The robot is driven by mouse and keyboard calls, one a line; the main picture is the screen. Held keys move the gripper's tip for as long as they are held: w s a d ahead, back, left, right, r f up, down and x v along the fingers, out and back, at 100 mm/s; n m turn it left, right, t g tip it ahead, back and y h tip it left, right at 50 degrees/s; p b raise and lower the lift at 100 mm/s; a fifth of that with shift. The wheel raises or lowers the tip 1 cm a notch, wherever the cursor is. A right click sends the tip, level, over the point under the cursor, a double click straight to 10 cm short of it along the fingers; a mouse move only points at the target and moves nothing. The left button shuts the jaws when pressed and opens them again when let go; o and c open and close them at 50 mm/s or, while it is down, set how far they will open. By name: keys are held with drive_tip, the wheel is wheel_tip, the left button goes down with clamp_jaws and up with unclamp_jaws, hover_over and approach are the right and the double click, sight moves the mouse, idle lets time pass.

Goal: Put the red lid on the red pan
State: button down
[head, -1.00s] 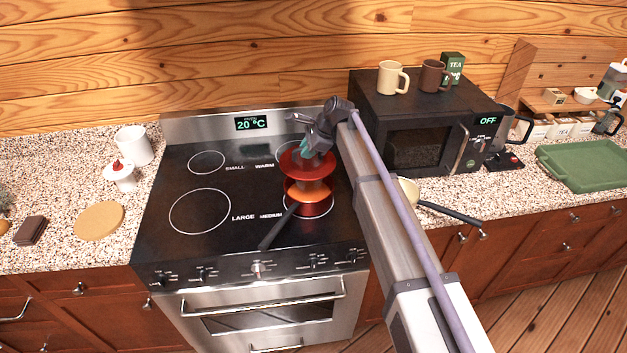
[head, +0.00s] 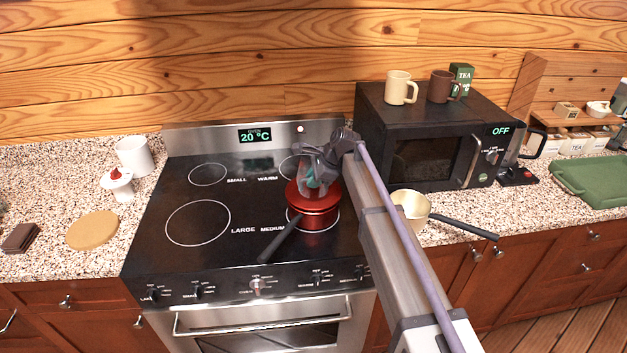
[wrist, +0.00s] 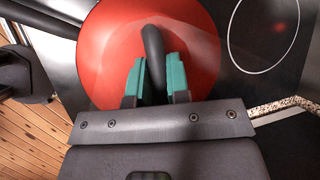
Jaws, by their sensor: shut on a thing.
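The red pan (head: 313,221) stands on the medium burner at the right front of the stove, its dark handle (head: 280,240) pointing to the front left. The red lid (head: 309,196) sits level at the top of the pan, with no clear gap showing in the head view. In the wrist view the red lid (wrist: 120,45) fills the upper middle and hides the pan's inside. My gripper (head: 316,180) is above the lid, its green fingers (wrist: 155,82) shut on the lid's dark knob (wrist: 153,55).
A cream pan (head: 411,208) with a dark handle stands on the counter right of the stove, close to my arm. A black microwave (head: 430,135) bearing two mugs stands behind it. The left burners (head: 198,222) are bare.

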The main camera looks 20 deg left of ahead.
drive_tip(key=shift+f, duration=0.2)
drive_tip(key=c, duration=1.1)
unclamp_jaws()
drive_tip(key=p+v, duration=1.1)
drive_tip(key=v, duration=0.2)
drive_tip(key=shift+a+r, duration=0.2)
drive_tip(key=shift+r, duration=0.05)
